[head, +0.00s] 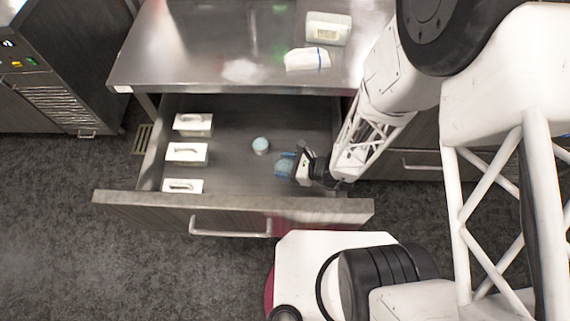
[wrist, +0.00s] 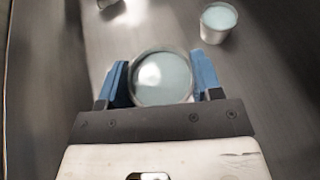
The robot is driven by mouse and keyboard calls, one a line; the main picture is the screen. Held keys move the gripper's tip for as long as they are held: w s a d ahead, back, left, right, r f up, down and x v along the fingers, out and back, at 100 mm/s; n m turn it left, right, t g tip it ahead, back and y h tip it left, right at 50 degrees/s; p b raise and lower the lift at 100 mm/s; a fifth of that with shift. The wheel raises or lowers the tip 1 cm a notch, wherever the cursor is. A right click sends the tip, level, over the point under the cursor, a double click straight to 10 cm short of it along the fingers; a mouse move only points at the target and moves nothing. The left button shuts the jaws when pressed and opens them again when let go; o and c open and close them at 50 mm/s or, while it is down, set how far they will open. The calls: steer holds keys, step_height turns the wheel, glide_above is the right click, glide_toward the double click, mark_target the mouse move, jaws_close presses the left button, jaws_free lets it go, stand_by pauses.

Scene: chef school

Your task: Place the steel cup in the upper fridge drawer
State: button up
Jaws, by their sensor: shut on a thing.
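My gripper (head: 290,163) is inside the open upper drawer (head: 234,208), toward its right side. In the wrist view, its two blue fingers (wrist: 162,85) are shut on the sides of a round steel cup (wrist: 161,78) with a pale bluish top. The cup is low inside the drawer; I cannot tell whether it touches the drawer floor. In the head view the held cup is mostly hidden by the fingers. A second, similar cup (wrist: 219,22) stands apart, up and to the right in the wrist view; it also shows in the head view (head: 261,145).
Several white boxes, one of them nearest the front (head: 182,186), line the drawer's left side. A steel counter (head: 200,60) overhangs the drawer's back and holds a white box (head: 328,28) and a white packet (head: 307,59). The drawer floor between the boxes and the second cup is clear.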

steer(key=shift+f, duration=0.3)
steer(key=o, duration=1)
steer(key=shift+r, duration=0.15)
steer(key=shift+d+r, duration=0.1)
steer(key=shift+r, duration=0.4)
steer(key=shift+v, duration=5.8)
steer(key=shift+r, duration=0.1)
steer(key=shift+r, duration=0.1)
